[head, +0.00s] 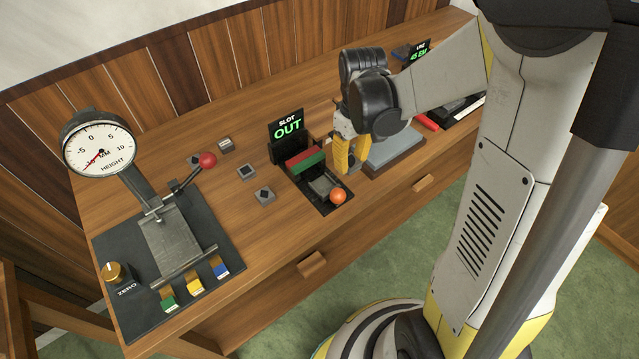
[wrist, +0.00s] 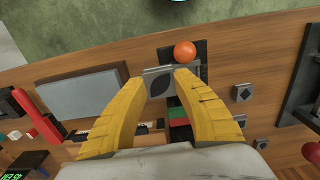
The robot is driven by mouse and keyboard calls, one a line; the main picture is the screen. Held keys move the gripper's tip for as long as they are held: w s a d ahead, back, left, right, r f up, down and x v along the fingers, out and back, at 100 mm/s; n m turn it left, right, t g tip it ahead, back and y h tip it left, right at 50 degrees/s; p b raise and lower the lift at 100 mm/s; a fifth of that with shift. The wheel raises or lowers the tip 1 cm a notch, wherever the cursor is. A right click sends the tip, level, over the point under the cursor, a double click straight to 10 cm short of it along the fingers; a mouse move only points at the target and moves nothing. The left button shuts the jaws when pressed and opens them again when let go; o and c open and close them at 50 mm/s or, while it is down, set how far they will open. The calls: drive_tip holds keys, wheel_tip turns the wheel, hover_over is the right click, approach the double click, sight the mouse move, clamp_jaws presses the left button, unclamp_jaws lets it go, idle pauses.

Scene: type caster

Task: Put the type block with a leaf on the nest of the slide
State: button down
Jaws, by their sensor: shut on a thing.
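My gripper (wrist: 159,80) is shut on a grey type block (wrist: 159,84) whose upward face bears a dark leaf shape. In the head view my gripper (head: 347,168) points down just right of the slide (head: 320,186), which has an orange ball knob (head: 338,196) at its front end. The knob also shows in the wrist view (wrist: 185,50), just beyond the held block. A red and a green bar (head: 305,160) lie across the device behind the slide. The nest is not clearly visible, and I cannot tell the block's height above the device.
A sign (head: 287,126) behind the slide reads "SLOT OUT". Several loose type blocks (head: 264,195) lie left of it. A height gauge (head: 98,144) with a red-knobbed lever (head: 208,160) stands farther left. A grey pad (head: 392,149) lies right of my gripper.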

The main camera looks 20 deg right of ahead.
drive_tip(key=b, duration=0.2)
hover_over(324, 186)
wheel_tip(324, 186, down, 4)
drive_tip(key=shift+f, duration=0.1)
drive_tip(key=shift+f+b, duration=0.65)
drive_tip(key=shift+f, duration=1.2)
drive_tip(key=shift+f, duration=0.1)
drive_tip(key=shift+f, duration=0.15)
drive_tip(key=c, duration=1)
unclamp_jaws()
drive_tip(key=shift+c, duration=0.2)
